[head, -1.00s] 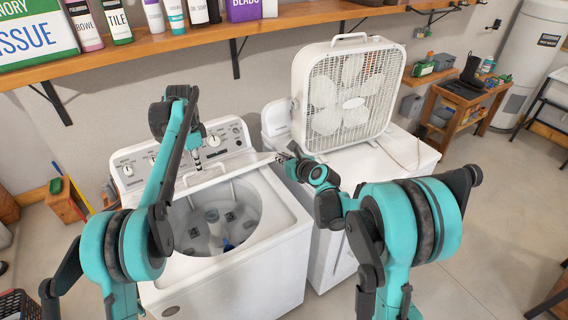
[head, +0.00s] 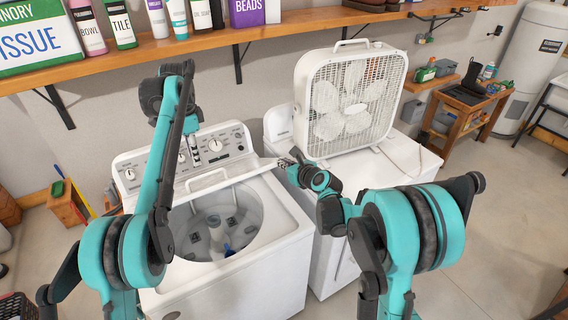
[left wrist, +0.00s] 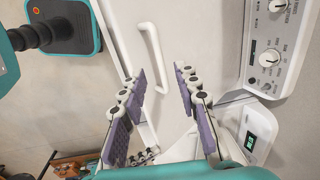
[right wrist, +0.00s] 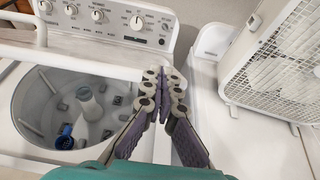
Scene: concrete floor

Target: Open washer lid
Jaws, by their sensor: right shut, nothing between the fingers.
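The white top-load washer (head: 290,255) stands in front of me, its round tub (head: 215,225) uncovered. Its lid (head: 225,181) is raised and shows nearly edge-on in front of the control panel (head: 228,142). The lid edge also crosses the right wrist view (right wrist: 75,59). My left gripper (head: 196,152) is above and behind the lid by the panel. In the left wrist view it is open (left wrist: 158,70), with a white handle (left wrist: 153,55) seen beyond its fingers. My right gripper (head: 284,163) is shut and empty at the lid's right end; I cannot tell whether it touches.
A white box fan (head: 347,98) stands on the white machine (head: 400,165) to the right, close to my right gripper. A wooden shelf with bottles (head: 190,48) runs above the washer. A small wooden bench (head: 465,112) is at the back right.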

